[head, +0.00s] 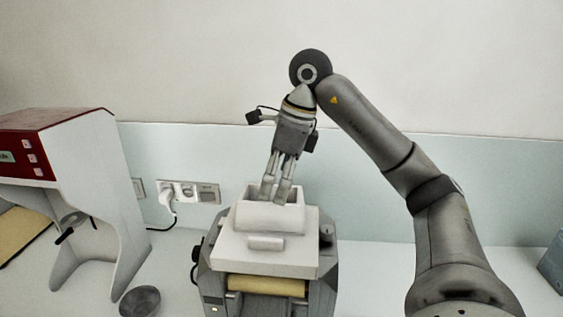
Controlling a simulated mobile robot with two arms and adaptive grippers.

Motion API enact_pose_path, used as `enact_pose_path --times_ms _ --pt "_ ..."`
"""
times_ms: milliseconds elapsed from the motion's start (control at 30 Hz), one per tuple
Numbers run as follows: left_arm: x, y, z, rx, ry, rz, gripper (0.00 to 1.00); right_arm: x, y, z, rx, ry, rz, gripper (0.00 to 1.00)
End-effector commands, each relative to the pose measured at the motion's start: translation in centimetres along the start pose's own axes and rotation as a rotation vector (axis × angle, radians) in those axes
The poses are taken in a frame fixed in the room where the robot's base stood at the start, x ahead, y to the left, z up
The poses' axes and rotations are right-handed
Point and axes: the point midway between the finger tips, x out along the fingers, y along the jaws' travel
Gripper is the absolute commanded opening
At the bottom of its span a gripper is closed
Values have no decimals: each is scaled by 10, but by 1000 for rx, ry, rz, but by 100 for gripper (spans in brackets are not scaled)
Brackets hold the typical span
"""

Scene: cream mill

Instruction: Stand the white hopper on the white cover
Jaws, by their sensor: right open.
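The white hopper (268,219), an open-topped box, is upright on the white cover (230,250). The cover is a wide white piece with a small raised block at its front, on top of the grey mill (325,290). My right gripper (276,199) points down at the hopper's open top. Its fingers are open and overlap the hopper's upper edge in the picture. I cannot tell whether they touch it. The fingers hide part of the hopper's back rim. My left gripper is out of view.
A red and white machine (110,200) stands at the left, with a dark round bowl (140,301) near its base. Wall sockets with a plug (168,196) are behind the mill. A grey box (553,264) is at the far right edge. The counter right of the mill is partly clear.

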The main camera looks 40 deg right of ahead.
Motion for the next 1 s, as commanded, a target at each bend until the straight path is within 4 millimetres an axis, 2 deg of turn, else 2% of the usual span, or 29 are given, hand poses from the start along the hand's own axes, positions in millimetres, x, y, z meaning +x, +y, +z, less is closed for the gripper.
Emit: enact_pose_path --times_ms 33,133,333,1000 --pt "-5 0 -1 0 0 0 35 -12 0 1 1 -3 -3 100" --pt "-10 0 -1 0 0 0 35 -25 0 1 1 -1 -3 100" --pt "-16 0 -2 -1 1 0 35 -40 0 0 1 -1 -1 100" --pt "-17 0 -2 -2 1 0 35 -42 0 0 0 0 0 100"
